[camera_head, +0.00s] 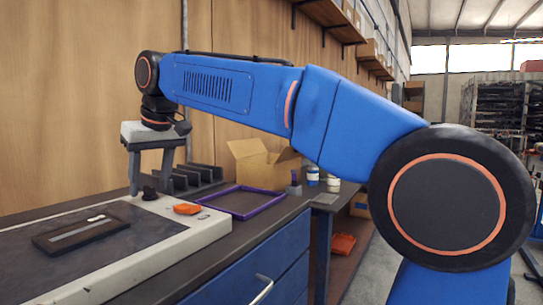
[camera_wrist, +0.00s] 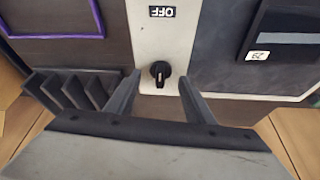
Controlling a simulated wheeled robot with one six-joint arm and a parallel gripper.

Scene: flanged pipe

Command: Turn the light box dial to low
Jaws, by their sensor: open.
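The light box (camera_head: 205,229) lies on the bench with a pale frame and a dark top. Its dial (camera_head: 149,193) is a small black knob on the pale frame; in the wrist view the dial (camera_wrist: 160,70) shows a pale mark pointing to the picture's bottom. An upside-down OFF label (camera_wrist: 162,12) is on the frame beyond it. My gripper (camera_head: 150,187) points down over the dial, open. In the wrist view my gripper (camera_wrist: 159,78) has one finger on each side of the dial, with gaps between. I cannot tell the fingertip height exactly. No low label is readable.
A dark holder with a pale strip (camera_head: 80,233) lies on the light box. An orange object (camera_head: 187,209) sits near the box's edge. A purple frame (camera_head: 242,214), a dark slotted rack (camera_head: 190,179) and an open cardboard box (camera_head: 262,163) stand beyond. A wooden wall is behind.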

